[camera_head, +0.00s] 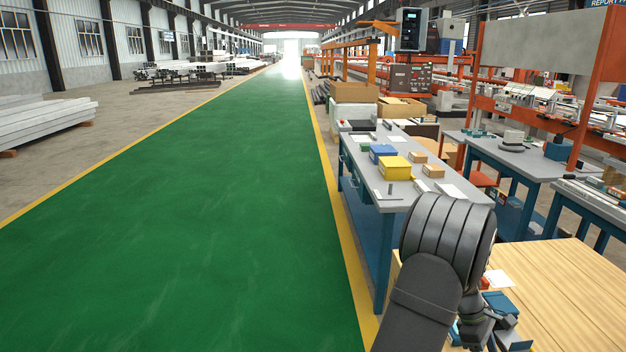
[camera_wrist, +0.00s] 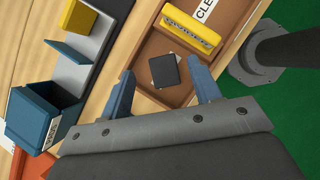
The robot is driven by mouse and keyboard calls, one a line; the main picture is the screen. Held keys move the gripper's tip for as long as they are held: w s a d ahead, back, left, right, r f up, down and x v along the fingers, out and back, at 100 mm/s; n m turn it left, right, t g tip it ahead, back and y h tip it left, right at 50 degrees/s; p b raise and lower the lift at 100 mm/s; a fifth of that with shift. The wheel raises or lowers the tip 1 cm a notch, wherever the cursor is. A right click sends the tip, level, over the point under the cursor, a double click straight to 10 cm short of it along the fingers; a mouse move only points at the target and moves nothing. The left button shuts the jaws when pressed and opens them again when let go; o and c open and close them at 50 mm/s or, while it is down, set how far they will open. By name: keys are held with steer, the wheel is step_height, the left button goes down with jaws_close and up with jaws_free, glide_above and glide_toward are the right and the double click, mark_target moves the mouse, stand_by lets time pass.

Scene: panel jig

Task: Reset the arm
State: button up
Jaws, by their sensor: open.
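My gripper (camera_wrist: 160,67) is open, with its two blue-grey fingers apart above a brown tray (camera_wrist: 160,43) in the wrist view. A small dark square piece (camera_wrist: 165,71) lies in the tray, in the gap between the fingertips as seen from above; I see no finger touching it. In the head view my arm reaches down at the lower right, and my gripper (camera_head: 482,328) is small and partly hidden by the arm over the wooden table.
In the wrist view, a yellow part (camera_wrist: 190,28) lies in the tray's far compartment. A grey jig (camera_wrist: 95,45) with a yellow block (camera_wrist: 78,17) and a blue bin (camera_wrist: 35,117) are left. The wooden table (camera_head: 570,290) is clear at right; a workbench (camera_head: 365,165) stands beyond.

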step_height(320, 180, up, 6)
steer(key=d+m+y, duration=0.1)
steer(key=m+y, duration=0.2)
steer(key=m, duration=0.4)
steer(key=s+d+f+m+t+y, duration=0.1)
steer(key=d+m+y, duration=0.1)
steer(key=m, duration=0.6)
steer(key=s+d+m+y, duration=0.1)
steer(key=d+m+y, duration=0.1)
steer(key=m+y, duration=0.2)
steer(key=shift+d+f+m+t+y, duration=0.1)
steer(key=shift+f+m+t+y, duration=0.1)
steer(key=shift+m, duration=0.65)
steer(key=shift+d+f+m+t+y, duration=0.1)
steer(key=shift+f+m+t+y, duration=0.1)
steer(key=shift+m, duration=0.65)
steer(key=shift+s+d+r+m+t+h, duration=0.2)
steer(key=shift+d+m+t, duration=0.8)
steer(key=shift+m, duration=1.25)
steer(key=shift+s+d+r+m+t+h, duration=0.1)
steer(key=shift+d+r+m+t+h, duration=0.4)
steer(key=shift+m+t, duration=1.2)
steer(key=shift+s+d+r+m+t+y, duration=0.1)
steer(key=shift+d+m+t, duration=0.7)
steer(key=shift+m, duration=1.95)
steer(key=shift+d+g, duration=0.2)
steer(key=shift+g, duration=0.1)
